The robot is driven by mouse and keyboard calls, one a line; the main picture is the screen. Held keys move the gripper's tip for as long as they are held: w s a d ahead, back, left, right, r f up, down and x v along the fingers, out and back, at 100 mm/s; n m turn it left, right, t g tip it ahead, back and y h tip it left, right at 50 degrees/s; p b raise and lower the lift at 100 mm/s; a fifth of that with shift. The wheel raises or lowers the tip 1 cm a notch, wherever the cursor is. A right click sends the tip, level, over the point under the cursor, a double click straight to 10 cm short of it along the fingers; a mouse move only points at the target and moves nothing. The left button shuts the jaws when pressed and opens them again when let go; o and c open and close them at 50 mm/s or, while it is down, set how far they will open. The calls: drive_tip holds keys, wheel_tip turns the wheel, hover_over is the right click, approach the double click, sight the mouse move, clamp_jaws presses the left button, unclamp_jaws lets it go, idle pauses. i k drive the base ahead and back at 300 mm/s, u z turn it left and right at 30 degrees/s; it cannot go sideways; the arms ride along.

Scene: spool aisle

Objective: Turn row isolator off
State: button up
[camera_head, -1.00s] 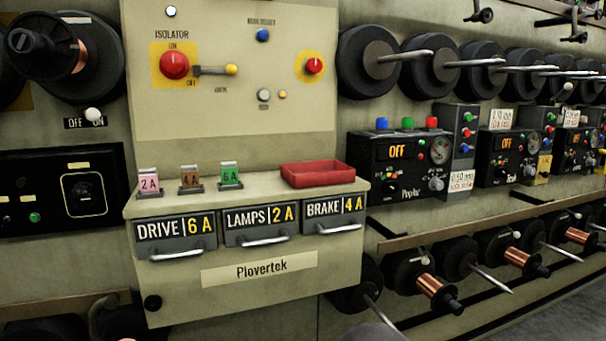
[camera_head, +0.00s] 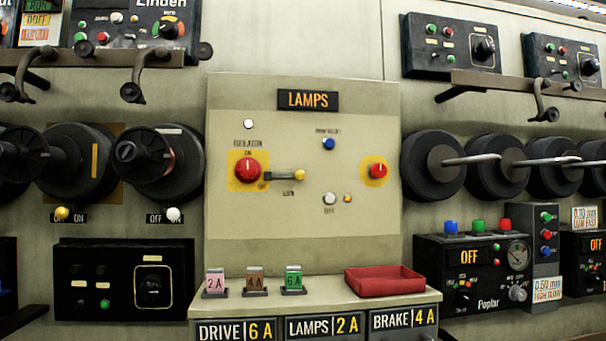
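The row isolator is a red round knob (camera_head: 248,170) on a yellow plate, at the left of the cream panel (camera_head: 305,225). "ISOLATOR" and "ON" are printed above it, and "OFF" seems to stand at its lower right. A grey lever (camera_head: 283,176) with a yellow ball tip sits just right of the knob, pointing right, with small blurred print below it. I cannot tell the knob's setting from its face. My gripper is not in view.
A "LAMPS" sign (camera_head: 307,100) tops the panel. A second red knob (camera_head: 377,171), a blue button (camera_head: 329,144) and a white button (camera_head: 330,198) share it. Below, a ledge holds fuse blocks and a red tray (camera_head: 385,282). Spools (camera_head: 432,165) stick out on both sides.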

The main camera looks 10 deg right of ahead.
sight(247, 169)
drive_tip(key=u, duration=2.2)
drive_tip(key=i, duration=1.4)
drive_tip(key=z, duration=3.35)
